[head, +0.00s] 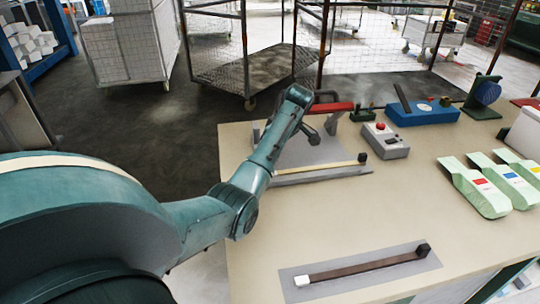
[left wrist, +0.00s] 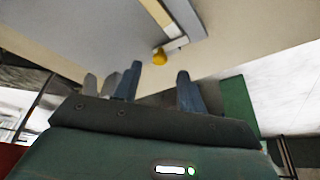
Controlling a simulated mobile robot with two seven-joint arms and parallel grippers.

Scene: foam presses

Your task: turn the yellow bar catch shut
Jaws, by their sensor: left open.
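The yellow bar catch (head: 318,167) is a pale yellow strip on a grey plate at the table's far left part, with a black block at its right end. In the left wrist view, a pale yellow bar (left wrist: 154,14) lies on a grey surface, with a small yellow knob (left wrist: 160,57) near it. My left gripper (head: 312,136) is partly hidden by its own arm, above the back of the plate. In the left wrist view its fingers (left wrist: 158,80) are apart and empty, with the knob beyond the gap, apparently untouched. My right gripper is out of view.
A brown bar (head: 350,269) with white and black end blocks lies on a front plate. A grey box with a red button (head: 385,141), a blue device (head: 420,112) and several pale green pieces (head: 475,188) stand to the right. The table's middle is clear.

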